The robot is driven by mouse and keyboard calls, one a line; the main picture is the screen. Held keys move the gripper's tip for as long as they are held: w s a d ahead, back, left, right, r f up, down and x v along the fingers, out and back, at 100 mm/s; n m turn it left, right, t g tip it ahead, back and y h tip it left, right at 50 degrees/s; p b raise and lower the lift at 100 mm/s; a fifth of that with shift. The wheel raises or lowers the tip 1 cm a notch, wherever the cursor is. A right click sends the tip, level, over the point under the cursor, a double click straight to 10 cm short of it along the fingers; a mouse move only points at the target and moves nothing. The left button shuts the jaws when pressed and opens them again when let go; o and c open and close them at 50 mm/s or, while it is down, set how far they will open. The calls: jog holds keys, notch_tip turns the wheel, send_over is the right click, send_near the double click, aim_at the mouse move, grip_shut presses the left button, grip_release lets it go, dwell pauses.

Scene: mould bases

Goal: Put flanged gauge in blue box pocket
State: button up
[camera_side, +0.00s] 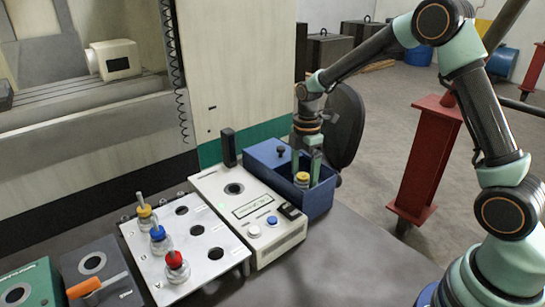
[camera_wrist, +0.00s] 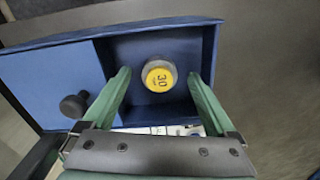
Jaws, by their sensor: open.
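A gauge with a yellow top marked 30 (camera_wrist: 160,77) stands in the open pocket of the blue box (camera_wrist: 45,65). In the side view the yellow-topped gauge (camera_side: 302,179) shows inside the blue box (camera_side: 318,203). I take it for the flanged gauge; its lower part is hidden. My gripper (camera_side: 306,162) reaches down into the pocket with its green fingers apart. In the wrist view my gripper (camera_wrist: 158,78) has one finger on each side of the gauge, with a visible gap on both sides.
The box's closed side carries a black knob (camera_wrist: 73,105). Left of the box stands a white instrument (camera_side: 250,210) with buttons. Beyond it a metal plate (camera_side: 205,260) has empty holes and gauges with yellow, blue and red tops. A red post (camera_side: 430,160) stands to the right.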

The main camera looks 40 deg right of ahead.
notch_tip(320, 180, up, 12)
dwell(0.5)
jog(key=shift+r, duration=0.1)
jog(key=s+a+r+m+t, duration=0.1)
jog(key=s+r+m+t, duration=0.1)
jog(key=s+m, duration=0.6)
jog(key=s+a+r+m+t, duration=0.2)
jog(key=s+m+t, duration=0.1)
jog(key=s+m, duration=0.4)
jog(key=shift+s+a+r+m+t, duration=0.2)
jog(key=shift+s+m+t, duration=0.15)
jog(key=shift+s, duration=0.35)
